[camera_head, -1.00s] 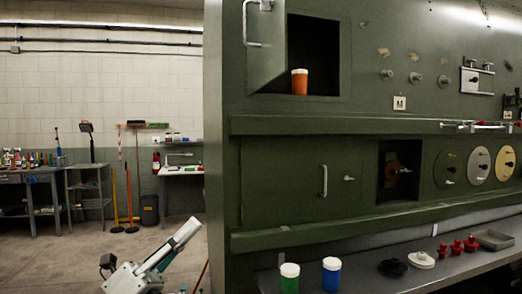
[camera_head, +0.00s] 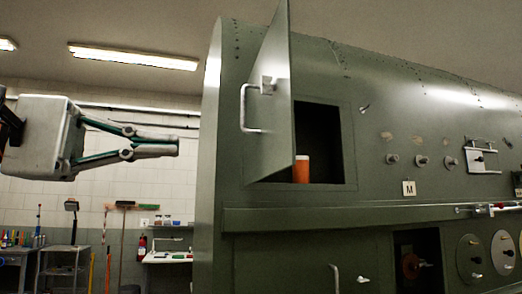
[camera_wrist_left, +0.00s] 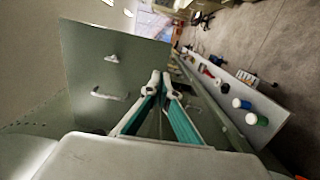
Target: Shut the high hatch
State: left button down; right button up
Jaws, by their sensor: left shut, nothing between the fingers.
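The high hatch (camera_head: 270,105) is a green door standing open, hinged at the left of its square opening (camera_head: 318,135) in the green fuselage panel. A silver handle (camera_head: 250,108) is on its face. In the left wrist view the hatch (camera_wrist_left: 100,75) and its handle (camera_wrist_left: 108,96) show to the left of the fingers. An orange jar with a white lid (camera_head: 301,170) stands inside the opening. My left gripper (camera_head: 176,146) is shut and empty, left of the hatch and apart from it. In the left wrist view its fingertips (camera_wrist_left: 161,77) are together. My right gripper is not in view.
A ledge (camera_head: 300,218) runs below the opening. Knobs (camera_head: 421,161), an M label (camera_head: 408,188) and a latch plate (camera_head: 482,156) are to the right.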

pick_arm(q)
jog(key=p, duration=0.2)
send_near(283, 149)
jog(key=x, duration=0.7)
jog(key=shift+d, duration=0.1)
dwell(0.3)
